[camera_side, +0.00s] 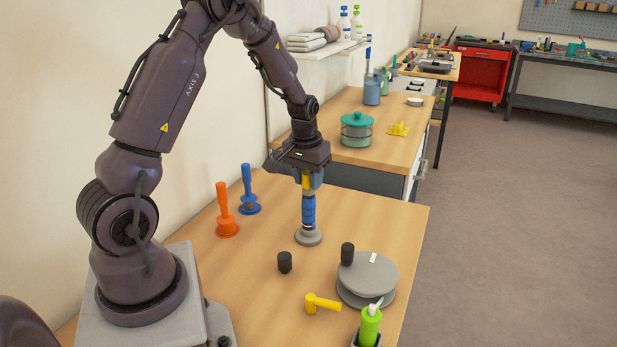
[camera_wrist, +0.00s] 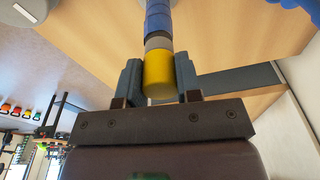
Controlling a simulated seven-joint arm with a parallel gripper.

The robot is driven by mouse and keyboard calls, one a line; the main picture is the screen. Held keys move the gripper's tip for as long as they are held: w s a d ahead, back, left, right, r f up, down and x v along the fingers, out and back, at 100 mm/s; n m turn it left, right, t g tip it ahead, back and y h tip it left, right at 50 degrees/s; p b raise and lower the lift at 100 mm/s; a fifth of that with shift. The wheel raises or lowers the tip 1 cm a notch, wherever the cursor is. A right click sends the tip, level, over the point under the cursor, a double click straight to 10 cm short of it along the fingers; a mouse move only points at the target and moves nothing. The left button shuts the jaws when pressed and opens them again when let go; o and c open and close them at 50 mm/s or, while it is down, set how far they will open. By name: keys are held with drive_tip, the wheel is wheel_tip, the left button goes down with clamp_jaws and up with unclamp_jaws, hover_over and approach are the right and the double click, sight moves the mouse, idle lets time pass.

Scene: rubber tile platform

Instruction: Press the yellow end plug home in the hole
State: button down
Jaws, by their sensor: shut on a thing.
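The yellow end plug (camera_side: 306,182) is upright at the top of a blue ribbed column (camera_side: 308,212), which stands on a round grey base (camera_side: 308,237) on the table. My gripper (camera_side: 308,178) points down from above and is shut on the plug. In the wrist view, the plug (camera_wrist: 158,75) sits between the two fingers of my gripper (camera_wrist: 158,68). A grey band (camera_wrist: 158,42) shows between the plug and the blue column (camera_wrist: 158,15). The hole is hidden, and I cannot tell how deep the plug sits in it.
An orange tool (camera_side: 224,215) and a blue tool (camera_side: 248,195) stand left of the column. A black cylinder (camera_side: 284,262), a grey disc stand (camera_side: 375,275), a yellow mallet-shaped piece (camera_side: 322,303) and a green bottle (camera_side: 370,325) are nearer the front.

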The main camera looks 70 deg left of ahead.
drive_tip(key=c, duration=0.7)
unclamp_jaws()
drive_tip(key=shift+f, duration=0.1)
wheel_tip(320, 180, up, 13)
drive_tip(key=s, duration=0.1)
drive_tip(key=s+d+r+m+t, duration=0.1)
drive_tip(key=s+d+r+m, duration=0.1)
drive_tip(key=s+d, duration=0.2)
drive_tip(key=s+d+r+m+t, duration=0.2)
drive_tip(key=s+d, duration=0.3)
drive_tip(key=d, duration=0.6)
drive_tip(key=s+d+r+m+t, duration=0.1)
drive_tip(key=s+d+r+m, duration=0.2)
drive_tip(key=s+d, duration=0.2)
drive_tip(key=shift+d+r+h, duration=0.1)
drive_tip(key=shift+d+h, duration=0.3)
drive_tip(key=shift+d, duration=1.25)
